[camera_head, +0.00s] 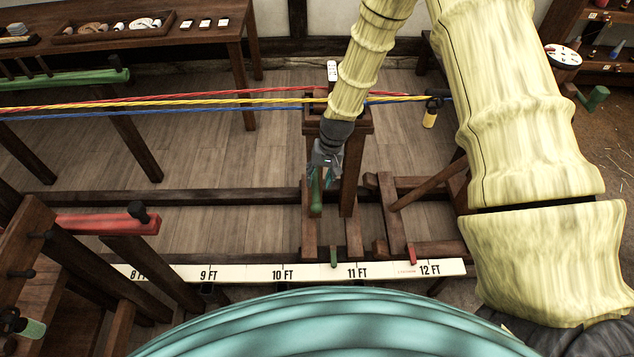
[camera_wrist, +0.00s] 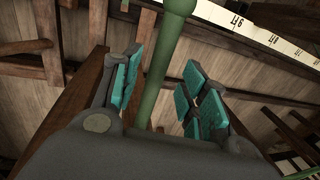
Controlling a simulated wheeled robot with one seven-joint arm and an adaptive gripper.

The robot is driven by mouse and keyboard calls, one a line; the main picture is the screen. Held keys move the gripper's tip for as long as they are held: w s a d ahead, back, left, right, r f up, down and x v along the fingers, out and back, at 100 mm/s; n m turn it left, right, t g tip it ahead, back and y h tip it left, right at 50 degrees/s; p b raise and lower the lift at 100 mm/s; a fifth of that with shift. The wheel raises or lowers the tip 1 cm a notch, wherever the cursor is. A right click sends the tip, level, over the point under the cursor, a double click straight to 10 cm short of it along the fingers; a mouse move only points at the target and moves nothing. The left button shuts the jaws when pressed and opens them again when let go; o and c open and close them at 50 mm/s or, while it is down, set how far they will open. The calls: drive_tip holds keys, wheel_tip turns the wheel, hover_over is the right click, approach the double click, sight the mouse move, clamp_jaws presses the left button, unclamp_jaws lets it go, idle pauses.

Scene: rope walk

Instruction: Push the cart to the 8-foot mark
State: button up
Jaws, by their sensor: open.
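The cart (camera_head: 352,185) is a dark wooden post on a base astride the rail, in the middle of the head view. A green handle (camera_head: 316,196) sticks up at its left side. A small green pointer (camera_head: 333,258) at its front stands between 10 FT and 11 FT on the white scale (camera_head: 240,273). The 8 FT mark (camera_head: 137,275) is at the scale's left, partly covered by a wooden beam. My gripper (camera_head: 320,172) is at the handle. In the wrist view, the handle (camera_wrist: 165,65) stands between the open teal-padded fingers (camera_wrist: 160,82); contact is unclear.
Red, yellow and blue strands (camera_head: 200,105) run left from the cart top. A red marker (camera_head: 412,255) stands near 12 FT. A frame with a red bar (camera_head: 95,223) stands at the left front. A table with trays (camera_head: 110,40) is at the back. The rail (camera_head: 180,198) left of the cart looks clear.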

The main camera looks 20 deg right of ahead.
sight(316, 185)
drive_tip(key=shift+w+a+f+p, duration=0.1)
drive_tip(key=shift+a+f+p, duration=0.15)
drive_tip(key=shift+f, duration=0.75)
drive_tip(key=shift+a+f+p, duration=0.1)
drive_tip(key=shift+f+p, duration=0.15)
drive_tip(key=shift+f, duration=0.7)
drive_tip(key=shift+c, duration=0.2)
clamp_jaws()
